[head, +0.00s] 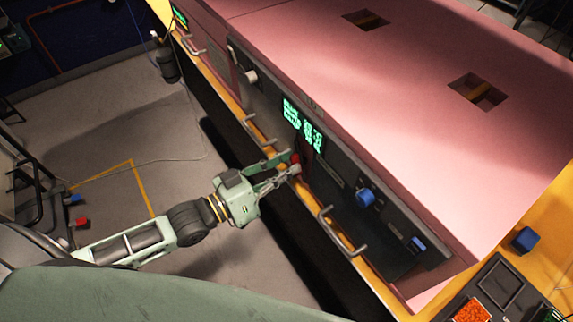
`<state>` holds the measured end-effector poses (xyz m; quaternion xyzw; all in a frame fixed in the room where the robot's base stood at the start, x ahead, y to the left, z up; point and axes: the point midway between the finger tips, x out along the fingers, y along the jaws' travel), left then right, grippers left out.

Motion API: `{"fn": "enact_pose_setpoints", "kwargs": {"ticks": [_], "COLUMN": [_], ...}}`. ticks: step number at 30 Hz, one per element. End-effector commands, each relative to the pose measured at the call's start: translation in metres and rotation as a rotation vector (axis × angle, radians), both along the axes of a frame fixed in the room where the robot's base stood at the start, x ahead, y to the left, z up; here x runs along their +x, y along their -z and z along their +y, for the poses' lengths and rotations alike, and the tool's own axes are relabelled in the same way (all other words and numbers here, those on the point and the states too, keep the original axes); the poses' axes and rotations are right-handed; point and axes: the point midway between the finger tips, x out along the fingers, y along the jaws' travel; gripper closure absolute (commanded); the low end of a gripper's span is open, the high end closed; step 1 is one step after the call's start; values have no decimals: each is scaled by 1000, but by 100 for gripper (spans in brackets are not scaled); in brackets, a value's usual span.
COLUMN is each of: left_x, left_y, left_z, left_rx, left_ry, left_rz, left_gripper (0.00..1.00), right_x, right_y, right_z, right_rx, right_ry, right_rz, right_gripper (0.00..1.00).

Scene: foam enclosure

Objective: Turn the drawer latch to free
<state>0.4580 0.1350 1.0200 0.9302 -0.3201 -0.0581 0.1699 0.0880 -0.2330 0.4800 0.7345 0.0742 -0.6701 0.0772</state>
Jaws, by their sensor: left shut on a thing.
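The drawer unit has a dark front panel (335,180) under a pink foam top. My left gripper (291,165) reaches in from the left and is at the panel's middle. It is shut on a small red knob (295,158), which looks like the latch; the fingers hide most of it, so its turn angle cannot be told. A blue knob (366,197) is on the panel to the right of the gripper. Grey handles (338,232) stick out along the lower edge. My right gripper is not in view.
Green lit displays (303,125) are on the panel above the gripper. A pale knob (250,76) is further up left. The pink foam top (400,90) has two square openings. A dark box with an orange screen (472,309) and a blue block (523,239) are at lower right. The floor at left is open.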

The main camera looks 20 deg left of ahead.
Motion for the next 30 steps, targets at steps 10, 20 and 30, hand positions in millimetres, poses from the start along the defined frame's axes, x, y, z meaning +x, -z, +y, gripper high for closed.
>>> {"fn": "enact_pose_setpoints", "kwargs": {"ticks": [10,20,30], "left_x": [-1,-1,-1], "left_y": [1,2,2], "left_z": [0,0,0], "left_rx": [200,287,302], "left_ry": [0,0,0], "left_rz": [-151,-219,-231], "left_gripper": [100,100,100], "right_x": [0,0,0], "right_y": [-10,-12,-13], "right_z": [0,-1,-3], "right_rx": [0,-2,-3], "right_ry": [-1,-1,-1], "right_rz": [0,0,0], "right_gripper": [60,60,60]}}
